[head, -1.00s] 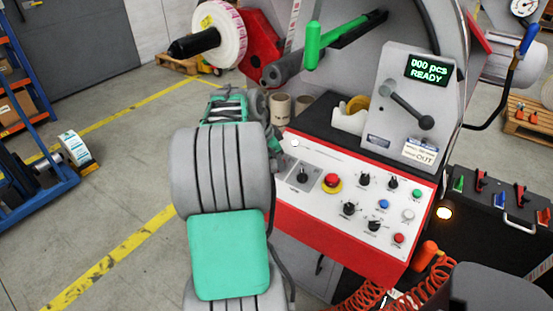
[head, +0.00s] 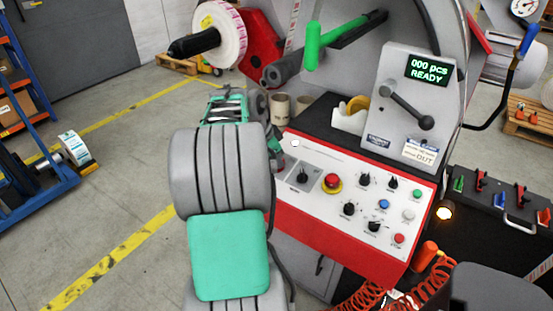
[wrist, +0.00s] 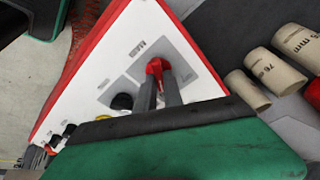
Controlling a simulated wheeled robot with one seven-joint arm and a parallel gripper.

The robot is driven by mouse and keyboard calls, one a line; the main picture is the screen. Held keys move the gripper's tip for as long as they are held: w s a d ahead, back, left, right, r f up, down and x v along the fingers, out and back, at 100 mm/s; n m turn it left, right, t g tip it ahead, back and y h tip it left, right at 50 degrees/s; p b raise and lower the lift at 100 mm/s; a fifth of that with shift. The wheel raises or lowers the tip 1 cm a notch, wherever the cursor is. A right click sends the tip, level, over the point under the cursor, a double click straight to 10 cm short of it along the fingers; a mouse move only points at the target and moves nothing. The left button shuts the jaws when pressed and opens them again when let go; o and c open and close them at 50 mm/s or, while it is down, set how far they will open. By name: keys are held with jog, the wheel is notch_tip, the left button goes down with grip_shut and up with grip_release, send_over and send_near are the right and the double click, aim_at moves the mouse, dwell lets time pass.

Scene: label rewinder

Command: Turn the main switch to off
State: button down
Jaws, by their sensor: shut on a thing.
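In the wrist view, the two grey fingers of my gripper (wrist: 161,82) are closed together on a red switch knob (wrist: 153,67). The knob sits on a grey labelled plate (wrist: 133,50) near the corner of the white control panel. I take it as the main switch; its label is too blurred to read and its exact angle is unclear. A black knob (wrist: 122,101) stands apart beside it on a second grey plate. In the head view, my arm hides the fingers and the red knob at the left end of the control panel (head: 330,215).
A red emergency stop (head: 332,181) on a yellow ring and several knobs and buttons lie to the right on the panel. Cardboard cores (wrist: 270,70) stand beside the panel. A display (head: 428,69) reads "000 pcs READY". A red coiled hose (head: 425,285) hangs in front.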

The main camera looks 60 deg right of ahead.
jog(key=shift+n, duration=0.3)
jog(key=n+t, duration=0.1)
jog(key=n, duration=0.4)
jog(key=shift+n, duration=0.3)
jog(key=n, duration=0.3)
jog(key=n+p, duration=0.1)
jog(key=n, duration=0.1)
jog(key=shift+w+d+r+n+t, duration=0.1)
jog(key=shift+w+n+t, duration=0.05)
jog(key=shift+n+t, duration=0.25)
jog(key=c, duration=1.5)
grip_release()
jog(key=shift+o, duration=0.2)
